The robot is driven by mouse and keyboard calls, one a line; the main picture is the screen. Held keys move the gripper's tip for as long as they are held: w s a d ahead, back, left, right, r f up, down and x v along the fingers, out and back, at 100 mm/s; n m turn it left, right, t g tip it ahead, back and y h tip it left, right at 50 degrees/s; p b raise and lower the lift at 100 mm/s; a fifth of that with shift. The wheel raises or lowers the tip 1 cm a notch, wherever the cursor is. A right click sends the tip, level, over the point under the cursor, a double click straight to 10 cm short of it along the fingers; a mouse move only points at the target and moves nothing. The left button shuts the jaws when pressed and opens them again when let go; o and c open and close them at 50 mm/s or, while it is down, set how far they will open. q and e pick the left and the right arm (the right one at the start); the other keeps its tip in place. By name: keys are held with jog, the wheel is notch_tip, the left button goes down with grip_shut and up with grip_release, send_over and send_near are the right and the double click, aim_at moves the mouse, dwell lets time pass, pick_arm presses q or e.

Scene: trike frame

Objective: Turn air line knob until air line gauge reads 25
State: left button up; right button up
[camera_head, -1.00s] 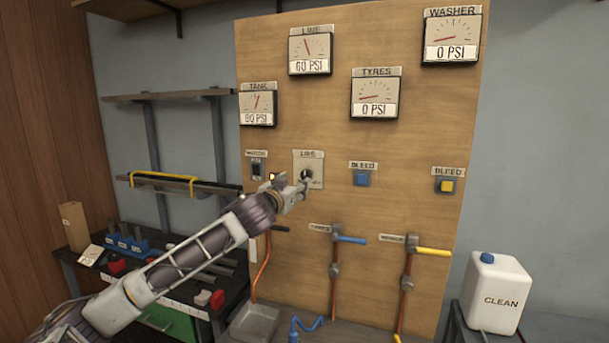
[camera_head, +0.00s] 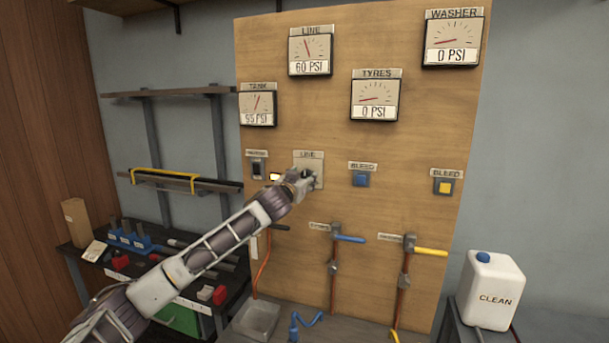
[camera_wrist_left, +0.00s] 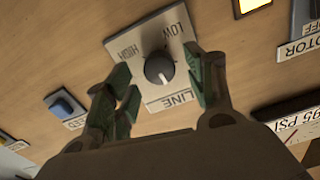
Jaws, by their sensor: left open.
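The air line knob (camera_wrist_left: 159,68) is a dark round knob with a pale pointer mark, on a light plate marked LOW, HIGH and LINE. In the head view its LINE plate (camera_head: 311,162) shows, with the knob largely covered by my gripper. The air line gauge (camera_head: 310,51) at the top of the board reads 60 PSI. My left gripper (camera_wrist_left: 165,95) is open, with its fingers on either side of the knob in the wrist view; I cannot tell whether they touch it. In the head view the gripper (camera_head: 305,181) is at the plate. My right gripper is not in view.
The tank gauge (camera_head: 257,104) reads 95 PSI; the tyres gauge (camera_head: 377,98) and washer gauge (camera_head: 454,41) read 0 PSI. A blue bleed button (camera_head: 361,179) is right of the knob, a motor switch (camera_head: 258,167) left. Levers sit below.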

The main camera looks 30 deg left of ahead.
pick_arm(q)
jog(key=shift+x, duration=0.95)
jog(key=c, duration=1)
jog(key=shift+c, duration=0.2)
